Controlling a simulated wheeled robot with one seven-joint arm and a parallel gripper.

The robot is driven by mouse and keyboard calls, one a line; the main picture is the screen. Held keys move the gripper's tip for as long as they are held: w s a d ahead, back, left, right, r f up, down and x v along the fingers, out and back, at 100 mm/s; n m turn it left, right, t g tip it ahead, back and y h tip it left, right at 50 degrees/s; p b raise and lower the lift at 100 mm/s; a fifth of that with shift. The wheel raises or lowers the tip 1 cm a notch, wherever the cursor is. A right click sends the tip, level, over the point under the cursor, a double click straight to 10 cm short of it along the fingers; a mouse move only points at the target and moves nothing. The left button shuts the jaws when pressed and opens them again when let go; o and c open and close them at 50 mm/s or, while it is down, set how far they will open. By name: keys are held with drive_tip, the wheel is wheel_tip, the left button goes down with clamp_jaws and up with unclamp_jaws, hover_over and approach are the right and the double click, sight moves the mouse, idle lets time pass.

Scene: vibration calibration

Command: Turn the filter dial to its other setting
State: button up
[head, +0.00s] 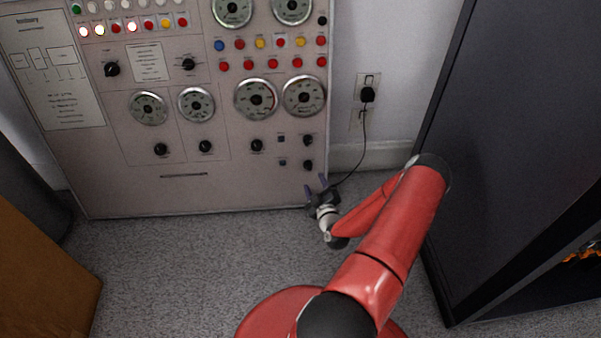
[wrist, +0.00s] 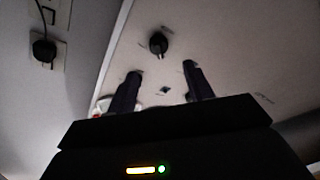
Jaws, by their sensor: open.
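A grey instrument panel (head: 120,185) stands against the wall and carries several black dials. Their labels are too small to read, so I cannot tell which is the filter dial. Two dials sit at the panel's lower right, an upper one (head: 308,140) and a lower one (head: 308,165). My gripper (head: 316,184) is just below the lower dial in the picture, apart from it, with nothing held. In the wrist view a black dial (wrist: 158,43) shows beyond and between the open fingers of my gripper (wrist: 162,68). The left finger hides part of the panel behind it.
A tall dark cabinet (head: 500,130) stands at the right. A brown box-like piece (head: 40,275) is at the lower left.

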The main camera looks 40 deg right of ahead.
sight(308, 168)
drive_tip(key=x, duration=0.7)
drive_tip(key=shift+w+d, duration=0.2)
drive_tip(key=shift+w, duration=0.05)
drive_tip(key=c, duration=1)
drive_tip(key=shift+b, duration=0.3)
